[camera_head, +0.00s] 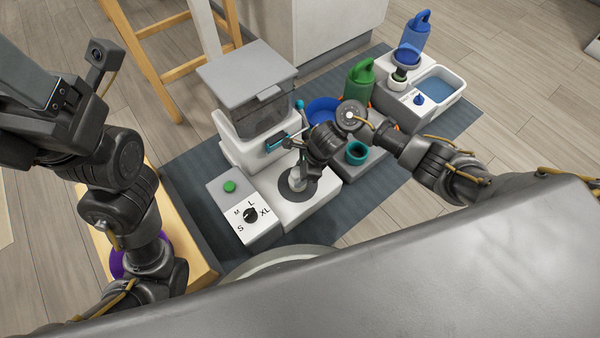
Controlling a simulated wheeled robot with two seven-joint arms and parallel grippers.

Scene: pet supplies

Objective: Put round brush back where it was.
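I cannot make out a round brush for certain. My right gripper (291,146) reaches in from the right, in front of the feeder and above a dark round plate (309,191). A teal piece (275,143) shows at its fingertips; I cannot tell whether it is held or belongs to the feeder behind. A small whitish thing (297,180) stands on the dark plate below the gripper. The fingers are too small to tell open from shut. My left arm comes down at the left, and its gripper does not show.
A feeder with a grey-lidded hopper (247,75) stands on a blue-grey mat (196,165), behind a size-dial box (246,208). A teal cup (356,152), blue bowl (321,110), green can (358,82) and white basin (458,82) stand right. A purple thing (117,265) is partly hidden.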

